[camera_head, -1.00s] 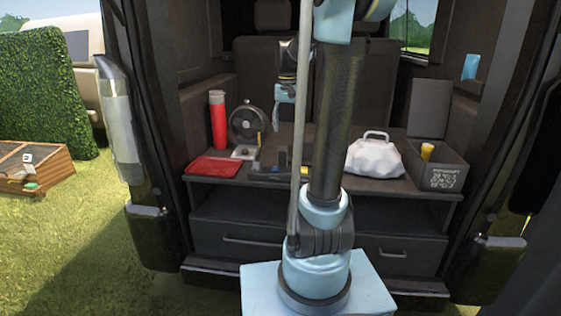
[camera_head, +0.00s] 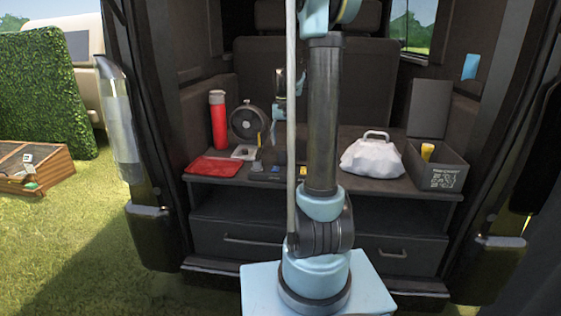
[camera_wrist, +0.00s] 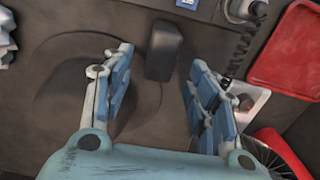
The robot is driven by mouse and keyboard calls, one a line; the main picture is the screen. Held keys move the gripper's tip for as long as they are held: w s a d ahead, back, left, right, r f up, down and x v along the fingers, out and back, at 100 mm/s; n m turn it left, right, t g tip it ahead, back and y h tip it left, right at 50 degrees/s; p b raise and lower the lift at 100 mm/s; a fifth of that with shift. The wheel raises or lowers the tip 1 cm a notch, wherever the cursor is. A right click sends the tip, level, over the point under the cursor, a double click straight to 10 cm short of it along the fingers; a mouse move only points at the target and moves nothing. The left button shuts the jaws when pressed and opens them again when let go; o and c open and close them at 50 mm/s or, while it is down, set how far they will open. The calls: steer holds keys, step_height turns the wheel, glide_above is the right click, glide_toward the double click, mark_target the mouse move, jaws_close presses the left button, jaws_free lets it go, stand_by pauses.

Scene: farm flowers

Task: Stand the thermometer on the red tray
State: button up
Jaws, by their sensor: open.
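The red tray (camera_head: 214,167) lies flat at the front left of the dark van shelf. It also shows at the upper right in the wrist view (camera_wrist: 290,50). My gripper (camera_wrist: 162,56) is open, its two blue-padded fingers spread apart. A dark, rounded block (camera_wrist: 163,50) shows between and beyond the fingertips; it may be the thermometer, but I cannot tell for sure. I see no contact between it and the fingers. In the head view my arm hides part of the shelf's middle.
A red flask (camera_head: 218,120) and a round fan (camera_head: 249,122) stand behind the tray. A white bag (camera_head: 371,158) and a dark box (camera_head: 437,172) are at the right. A coiled cord (camera_wrist: 245,45) lies between gripper and tray.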

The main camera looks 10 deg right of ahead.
mark_target(283, 157)
steer(key=shift+s+a+f, duration=0.1)
steer(key=shift+f, duration=2.05)
steer(key=shift+s+a+f, duration=0.1)
steer(key=shift+f, duration=2.05)
steer(key=shift+c, duration=0.5)
jaws_close()
